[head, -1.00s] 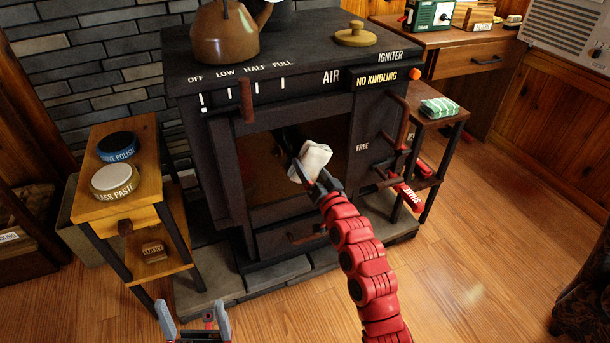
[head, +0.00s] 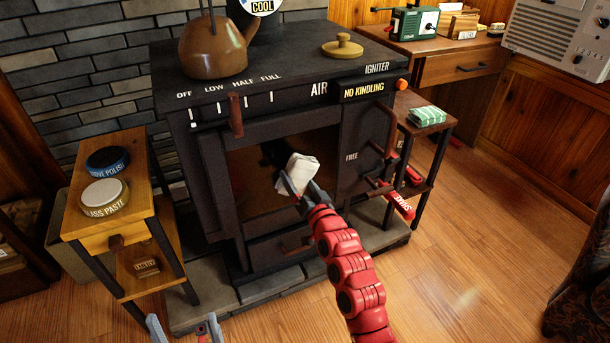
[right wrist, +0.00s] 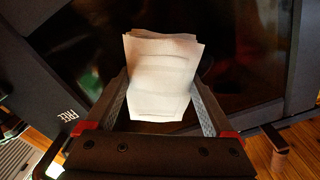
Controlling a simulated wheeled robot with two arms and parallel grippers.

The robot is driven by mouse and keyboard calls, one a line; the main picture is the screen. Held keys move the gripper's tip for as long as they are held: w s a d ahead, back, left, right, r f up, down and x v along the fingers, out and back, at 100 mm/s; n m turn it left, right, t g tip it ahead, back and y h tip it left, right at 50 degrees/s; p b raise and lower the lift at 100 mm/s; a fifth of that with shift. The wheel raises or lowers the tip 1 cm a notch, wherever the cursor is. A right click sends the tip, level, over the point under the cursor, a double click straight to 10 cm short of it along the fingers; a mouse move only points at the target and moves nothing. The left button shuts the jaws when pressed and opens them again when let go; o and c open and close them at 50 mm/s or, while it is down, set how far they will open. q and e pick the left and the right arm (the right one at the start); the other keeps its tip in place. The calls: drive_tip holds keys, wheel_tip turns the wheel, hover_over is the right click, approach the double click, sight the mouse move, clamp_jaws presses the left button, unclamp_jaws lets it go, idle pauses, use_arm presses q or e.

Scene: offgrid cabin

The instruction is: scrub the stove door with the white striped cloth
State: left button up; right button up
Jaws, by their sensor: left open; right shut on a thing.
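The dark stove (head: 290,65) stands in the middle of the head view. Its door (head: 255,165) has a large, dark brownish glass pane in a dark frame. My right gripper (head: 297,188) is shut on a folded white cloth (head: 301,170) in front of the glass. In the right wrist view the cloth (right wrist: 160,80) sits between the two fingers, with faint stripes, and the dark glass lies behind it. I cannot tell whether the cloth touches the glass. My left gripper (head: 185,330) is open and empty at the bottom edge of the head view, low in front of the stove and partly cut off.
A copper kettle (head: 213,48) and a brass-coloured lid (head: 343,47) are on the stove top. A wooden side stand (head: 95,228) at left holds two tins. A green striped cloth (head: 427,116) lies on the right stand. Handles jut from the stove front. The floor at right is clear.

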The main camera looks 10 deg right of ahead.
sight(267, 181)
drive_tip(key=shift+s+a+r+p, duration=0.15)
drive_tip(key=shift+s+a+p, duration=0.1)
drive_tip(key=shift+a+p, duration=0.45)
drive_tip(key=shift+s+a+r+p, duration=0.1)
drive_tip(key=shift+s+a+p, duration=0.1)
drive_tip(key=shift+a+p, duration=0.45)
drive_tip(key=shift+s+a+f, duration=0.2)
drive_tip(key=shift+a+f, duration=0.05)
drive_tip(key=shift+a, duration=0.25)
drive_tip(key=a+p, duration=0.2)
drive_tip(key=shift+s+a+r+p, duration=0.1)
drive_tip(key=shift+s+r+p, duration=0.05)
drive_tip(key=shift+s+p, duration=0.15)
drive_tip(key=shift+s+a+p, duration=0.1)
drive_tip(key=shift+a+p, duration=0.25)
drive_tip(key=shift+a, duration=0.25)
drive_tip(key=shift+s, duration=0.1)
drive_tip(key=shift+s+f, duration=0.25)
drive_tip(key=shift+s, duration=0.25)
drive_tip(key=shift+p+v, duration=0.4)
drive_tip(key=shift+v, duration=2)
